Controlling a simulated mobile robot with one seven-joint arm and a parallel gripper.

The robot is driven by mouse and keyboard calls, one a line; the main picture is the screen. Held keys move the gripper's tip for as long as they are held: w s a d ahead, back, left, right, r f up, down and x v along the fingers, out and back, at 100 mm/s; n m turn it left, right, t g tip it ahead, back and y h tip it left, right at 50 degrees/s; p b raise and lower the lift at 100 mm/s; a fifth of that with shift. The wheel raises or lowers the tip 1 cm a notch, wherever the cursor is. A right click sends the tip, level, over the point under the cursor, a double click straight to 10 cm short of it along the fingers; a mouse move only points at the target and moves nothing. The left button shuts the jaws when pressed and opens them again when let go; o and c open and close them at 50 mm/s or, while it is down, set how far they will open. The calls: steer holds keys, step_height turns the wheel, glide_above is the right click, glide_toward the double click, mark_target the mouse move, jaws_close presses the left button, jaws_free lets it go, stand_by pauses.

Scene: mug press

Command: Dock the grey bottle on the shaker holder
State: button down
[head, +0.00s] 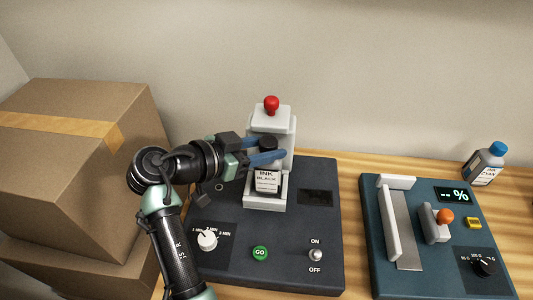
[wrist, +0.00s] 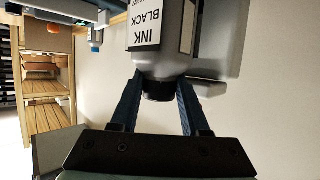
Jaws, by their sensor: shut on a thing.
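The grey bottle (head: 266,184), with a black cap and an "INK BLACK" label, stands upright within the light grey shaker holder (head: 282,207). The holder has a back post and a red knob (head: 271,104) on top. My gripper (head: 266,153) reaches in from the left, its blue fingers at the bottle's top, by the cap. In the wrist view the grey bottle (wrist: 160,60) hangs upside down in the picture, with my gripper (wrist: 158,88) shut around its cap end. I cannot tell whether the bottle's base touches the holder's floor.
The holder stands on a dark shaker base with a dial (head: 207,240), a green GO button (head: 260,253) and an ON/OFF switch (head: 316,256). To the right are a teal press machine (head: 435,270) and a blue-capped bottle (head: 486,165). Cardboard boxes (head: 75,150) stand left.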

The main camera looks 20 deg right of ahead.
steer(key=shift+f, duration=1.05)
steer(key=shift+f, duration=0.2)
steer(key=shift+c, duration=1.9)
jaws_free()
steer(key=shift+r, duration=0.1)
steer(key=shift+a+r, duration=0.1)
steer(key=shift+r, duration=0.05)
steer(key=b+v, duration=0.1)
steer(key=v, duration=1)
steer(key=shift+s+a, duration=0.2)
steer(key=shift+a, duration=0.15)
